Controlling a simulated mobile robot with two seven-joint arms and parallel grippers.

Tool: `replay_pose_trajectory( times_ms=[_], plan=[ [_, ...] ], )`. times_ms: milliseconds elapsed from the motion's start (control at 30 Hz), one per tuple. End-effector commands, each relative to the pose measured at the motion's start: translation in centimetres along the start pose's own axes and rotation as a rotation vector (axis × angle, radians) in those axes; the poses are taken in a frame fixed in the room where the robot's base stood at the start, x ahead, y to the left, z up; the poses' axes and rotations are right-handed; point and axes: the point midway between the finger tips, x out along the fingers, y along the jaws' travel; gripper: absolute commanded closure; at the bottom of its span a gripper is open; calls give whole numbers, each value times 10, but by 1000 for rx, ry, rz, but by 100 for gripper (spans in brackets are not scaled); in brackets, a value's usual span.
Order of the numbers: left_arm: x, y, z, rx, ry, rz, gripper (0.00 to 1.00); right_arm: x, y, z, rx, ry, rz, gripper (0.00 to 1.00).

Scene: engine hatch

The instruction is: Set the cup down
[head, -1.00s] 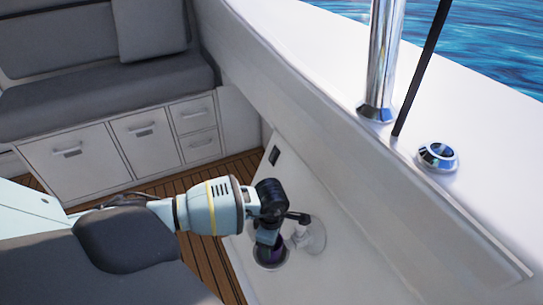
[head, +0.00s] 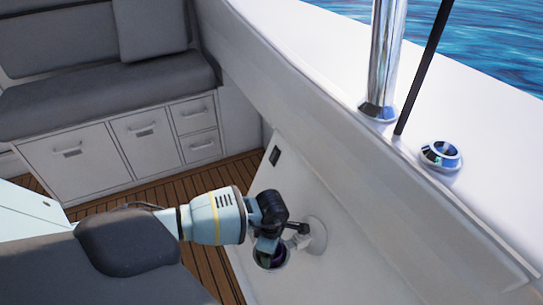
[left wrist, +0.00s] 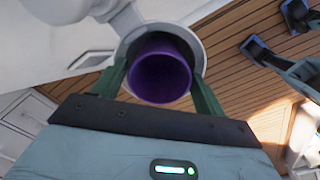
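The purple cup (left wrist: 161,72) sits upright inside a round white ring holder (left wrist: 190,36) in the left wrist view. My left gripper (left wrist: 161,70) has one finger on each side of the cup, close against its walls. It appears shut on the cup. In the head view the left gripper (head: 267,243) points down into the ring (head: 284,262), and only a dark purple bit of the cup (head: 269,257) shows. My right gripper (left wrist: 273,33) is open and empty at the upper right of the left wrist view, away from the cup.
A white side wall (head: 345,262) with a round fitting (head: 318,236) lies right beside the left gripper. Grey seat cushions (head: 110,92) and drawers are at the back left. A metal post (head: 385,60) rises from the white deck edge. The wooden floor (head: 205,268) is clear.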

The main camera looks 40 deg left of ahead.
Motion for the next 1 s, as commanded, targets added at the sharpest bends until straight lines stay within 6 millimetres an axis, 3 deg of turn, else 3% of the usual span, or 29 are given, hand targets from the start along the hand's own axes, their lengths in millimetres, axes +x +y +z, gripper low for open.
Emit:
replay_pose_trajectory(
  times_ms=[233,367,800,1000],
  plan=[
    [-2,0,0,0,0,0,28,-1,0,-1,0,1,0,17],
    [-13,1,0,0,-1,3,28,-4,0,-3,0,2,0,17],
    [-96,1,0,1,-1,3,28,-17,-3,-3,5,-7,-2,17],
    [-118,0,0,1,0,1,28,-18,-4,-3,8,-7,-2,17]
  ],
)
